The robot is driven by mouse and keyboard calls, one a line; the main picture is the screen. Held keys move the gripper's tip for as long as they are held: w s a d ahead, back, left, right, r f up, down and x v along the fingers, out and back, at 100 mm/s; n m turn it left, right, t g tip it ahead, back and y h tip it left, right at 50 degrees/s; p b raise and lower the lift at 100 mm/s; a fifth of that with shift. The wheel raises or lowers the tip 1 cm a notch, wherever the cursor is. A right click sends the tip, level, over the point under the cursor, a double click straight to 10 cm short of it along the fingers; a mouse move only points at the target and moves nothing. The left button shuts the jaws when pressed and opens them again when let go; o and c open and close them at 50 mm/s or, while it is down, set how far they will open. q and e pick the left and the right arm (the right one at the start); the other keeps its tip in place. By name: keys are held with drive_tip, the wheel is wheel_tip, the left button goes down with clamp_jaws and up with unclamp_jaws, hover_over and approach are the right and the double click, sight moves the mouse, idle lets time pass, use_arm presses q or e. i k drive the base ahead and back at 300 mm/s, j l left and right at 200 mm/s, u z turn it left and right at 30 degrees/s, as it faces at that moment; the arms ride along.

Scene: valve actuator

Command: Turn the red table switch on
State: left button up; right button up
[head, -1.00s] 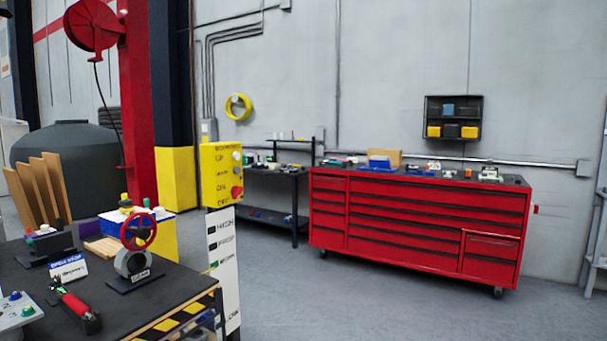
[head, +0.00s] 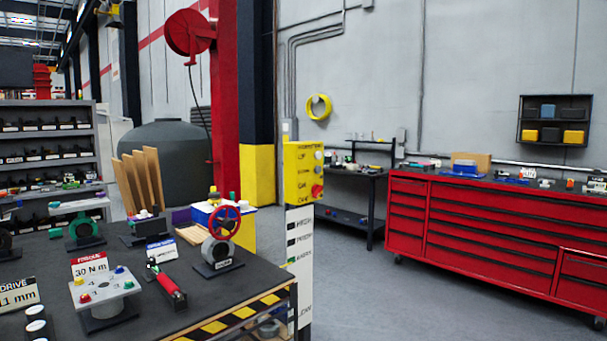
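No part labelled as a red table switch can be made out. On the black table (head: 150,318) at lower left, a grey block on a stand (head: 105,290) carries small red, green, blue and yellow knobs. Beside it lies a tool with a red handle (head: 168,284). A red handwheel (head: 225,221) stands upright on a grey valve body (head: 216,250) near the table's far right corner. A yellow control box (head: 304,170) with a red knob (head: 317,190) stands on a white post behind the table. Neither gripper is in view.
A red tool chest (head: 480,235) stands at right against the wall. A dark workbench (head: 350,190) is left of it. Grey shelves (head: 50,150) with bins stand at far left. The grey floor (head: 390,305) between table and chest is clear.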

sight(316, 191)
drive_tip(key=i+z, duration=0.2)
drive_tip(key=i, duration=1.3)
